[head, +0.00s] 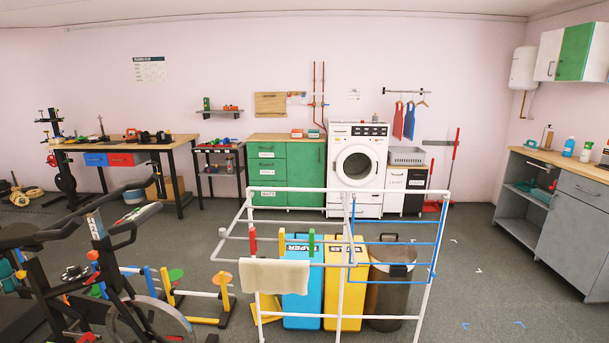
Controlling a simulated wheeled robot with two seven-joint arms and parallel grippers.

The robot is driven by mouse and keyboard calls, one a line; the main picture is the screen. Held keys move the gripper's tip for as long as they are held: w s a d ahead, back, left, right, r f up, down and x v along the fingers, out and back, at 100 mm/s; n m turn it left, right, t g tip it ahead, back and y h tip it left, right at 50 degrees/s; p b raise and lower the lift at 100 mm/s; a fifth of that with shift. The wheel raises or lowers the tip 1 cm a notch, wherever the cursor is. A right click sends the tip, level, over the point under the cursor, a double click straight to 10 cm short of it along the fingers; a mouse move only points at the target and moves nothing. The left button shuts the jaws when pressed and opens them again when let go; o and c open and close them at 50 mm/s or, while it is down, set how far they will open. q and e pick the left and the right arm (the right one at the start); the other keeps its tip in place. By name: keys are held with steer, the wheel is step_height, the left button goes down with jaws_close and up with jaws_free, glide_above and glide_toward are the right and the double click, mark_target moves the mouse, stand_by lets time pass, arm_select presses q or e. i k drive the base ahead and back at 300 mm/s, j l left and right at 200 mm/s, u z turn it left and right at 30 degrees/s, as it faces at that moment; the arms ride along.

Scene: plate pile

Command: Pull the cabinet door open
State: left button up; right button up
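Several cabinets are in view, and I cannot tell which one the task means. A green floor cabinet (286,170) with a wooden top stands at the back wall, with drawers on its left and a door (305,175) on its right that looks shut. A wall cabinet (550,55) at the upper right has a white door and a green door (574,52), both seemingly shut. A grey base cabinet (575,225) with a drawer and a door stands at the right, beside open shelves. Neither of my grippers is in view.
A white pipe drying rack (343,240) stands close in front, with blue (302,285) and yellow (343,290) bins and a dark bin (390,285) behind it. An exercise bike (110,270) fills the left foreground. A washing machine (357,168) stands at the back. Floor (480,270) is clear at right.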

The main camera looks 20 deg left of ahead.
mark_target(306, 161)
steer(key=i+l+z, duration=0.3)
steer(key=i, duration=0.15)
steer(key=i+l+z, duration=0.15)
steer(key=i+z, duration=0.5)
steer(key=i, duration=0.25)
steer(key=i+z, duration=0.3)
steer(key=i, duration=1.45)
steer(key=i+j+u, duration=0.1)
steer(key=i+u, duration=0.8)
steer(key=i+l+u, duration=0.15)
steer(key=i+u, duration=0.15)
steer(key=u, duration=0.15)
steer(key=i+j+u, duration=0.1)
steer(key=i+u, duration=0.2)
steer(key=i, duration=0.55)
steer(key=i+u, duration=0.35)
steer(key=i, duration=0.45)
steer(key=i+j+u, duration=0.1)
steer(key=i+u, duration=0.2)
steer(key=i, duration=0.3)
steer(key=i+l+u, duration=0.1)
steer(key=i+u, duration=0.2)
steer(key=i, duration=0.35)
steer(key=i+l+u, duration=0.3)
steer(key=i, duration=0.3)
steer(key=j, duration=0.1)
